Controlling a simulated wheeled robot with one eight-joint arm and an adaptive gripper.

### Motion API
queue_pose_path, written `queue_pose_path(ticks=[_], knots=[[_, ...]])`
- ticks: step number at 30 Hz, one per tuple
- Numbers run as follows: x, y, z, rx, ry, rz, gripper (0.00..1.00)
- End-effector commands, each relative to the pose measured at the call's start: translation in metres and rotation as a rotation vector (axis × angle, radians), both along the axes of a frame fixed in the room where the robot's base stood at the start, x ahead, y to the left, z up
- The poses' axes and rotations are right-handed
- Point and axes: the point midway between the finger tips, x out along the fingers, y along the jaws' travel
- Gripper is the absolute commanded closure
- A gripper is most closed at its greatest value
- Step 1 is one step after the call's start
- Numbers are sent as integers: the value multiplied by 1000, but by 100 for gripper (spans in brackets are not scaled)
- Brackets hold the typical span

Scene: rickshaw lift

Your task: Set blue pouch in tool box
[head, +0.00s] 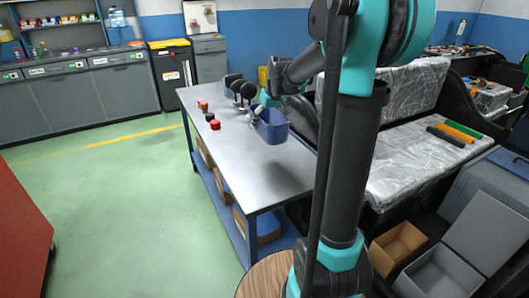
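The blue pouch (273,128) shows in the head view near the far right edge of the metal workbench. It looks like an open-topped blue container, held upright, seemingly just above the bench top. My gripper (258,111) is at its upper left rim and appears shut on it; the fingertips are small and partly hidden. An open grey box (438,276) with a raised lid (487,233) sits at the bottom right, beyond my arm; it looks like the tool box. Its inside is only partly visible.
The workbench (255,180) holds several small red and black items (209,117) on its left side. A cardboard box (397,246) stands beside the grey box. A plastic-wrapped seat (415,165) with coloured rolls is at right. Green floor (110,190) is clear at left.

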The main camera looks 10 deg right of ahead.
Motion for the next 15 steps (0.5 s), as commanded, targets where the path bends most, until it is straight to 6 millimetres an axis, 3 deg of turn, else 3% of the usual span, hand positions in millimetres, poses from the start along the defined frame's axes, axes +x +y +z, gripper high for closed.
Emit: queue_pose_path(ticks=[9, 15], knots=[[1, 0, -76, 0, 0, 0, 51], [1, 0, -102, 0, 0, 0, 51]])
